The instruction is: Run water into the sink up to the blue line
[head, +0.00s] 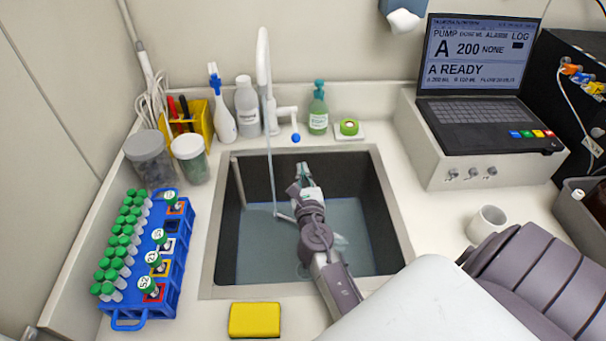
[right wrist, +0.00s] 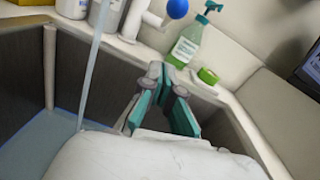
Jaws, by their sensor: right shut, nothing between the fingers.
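The sink (head: 207,270) is a dark basin with a pale steel rim, holding bluish water (head: 262,255). The white tap (head: 263,65) stands behind it, and a thin stream (head: 269,165) runs from its spout into the water. Its lever has a blue knob (head: 296,137), also in the right wrist view (right wrist: 177,8). A thin blue line (right wrist: 66,112) shows on the basin wall close to the water's edge; the exact gap is unclear. My right gripper (head: 303,170) is shut and empty over the sink, in front of the lever and apart from it. My left gripper is out of view.
A green soap bottle (head: 318,110) and a green tape roll (head: 349,127) stand behind the sink. A blue tube rack (head: 165,262) is left, a yellow sponge (head: 255,320) in front, a white cup (head: 487,223) and a laptop unit (head: 480,165) right.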

